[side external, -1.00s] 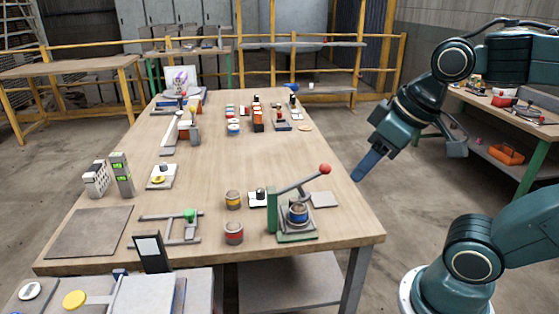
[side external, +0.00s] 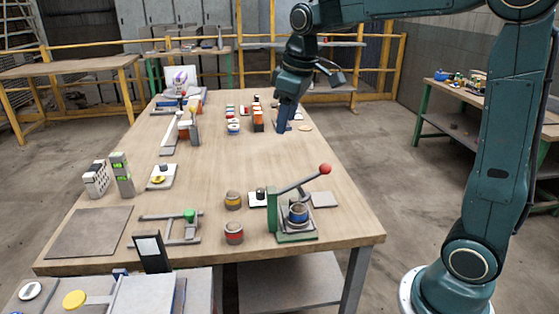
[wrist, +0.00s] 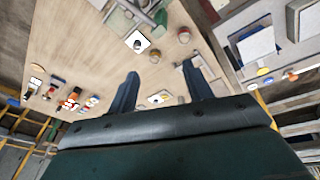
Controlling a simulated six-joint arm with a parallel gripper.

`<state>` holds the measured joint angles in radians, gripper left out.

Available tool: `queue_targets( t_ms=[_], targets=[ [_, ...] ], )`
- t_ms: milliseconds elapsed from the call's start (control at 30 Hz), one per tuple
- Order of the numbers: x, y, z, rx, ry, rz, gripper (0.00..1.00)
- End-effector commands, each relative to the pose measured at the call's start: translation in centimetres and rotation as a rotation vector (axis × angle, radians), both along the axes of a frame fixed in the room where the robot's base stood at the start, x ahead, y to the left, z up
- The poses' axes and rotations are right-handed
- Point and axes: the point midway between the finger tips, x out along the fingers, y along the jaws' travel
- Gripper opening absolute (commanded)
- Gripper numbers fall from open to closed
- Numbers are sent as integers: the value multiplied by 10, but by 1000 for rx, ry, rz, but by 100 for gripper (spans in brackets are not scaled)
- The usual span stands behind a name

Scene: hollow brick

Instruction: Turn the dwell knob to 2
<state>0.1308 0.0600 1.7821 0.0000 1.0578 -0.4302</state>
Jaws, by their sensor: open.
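A dark round knob on a white plate (side external: 259,198) sits beside the green press; it also shows in the wrist view (wrist: 137,42). Another white plate (side external: 161,177) carries a dark knob and a yellow disc, and shows between my fingers in the wrist view (wrist: 158,98). No label or number is readable, so I cannot tell which is the dwell knob. My gripper (side external: 281,131) points down at the far right part of the table, away from both plates. In the wrist view its fingers (wrist: 160,68) are apart with nothing held.
The green press (side external: 285,215) has a raised lever with a red ball. Yellow and red jars (side external: 233,233) stand left of it. Several coloured blocks and devices (side external: 255,118) crowd the table's far part, close to my gripper. The table's middle (side external: 215,165) is mostly clear.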

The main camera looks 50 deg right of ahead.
Motion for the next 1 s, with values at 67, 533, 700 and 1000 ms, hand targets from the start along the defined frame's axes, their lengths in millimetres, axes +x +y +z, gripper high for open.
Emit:
queue_targets(
  t_ms=[67,533,700,1000],
  targets=[
    [18,-7,-8,-4,22,19,50],
    [108,-50,-73,-17,135,147,50],
    [135,-67,-105,-14,173,195,50],
    [166,-92,-160,-6,230,266,50]
  ],
)
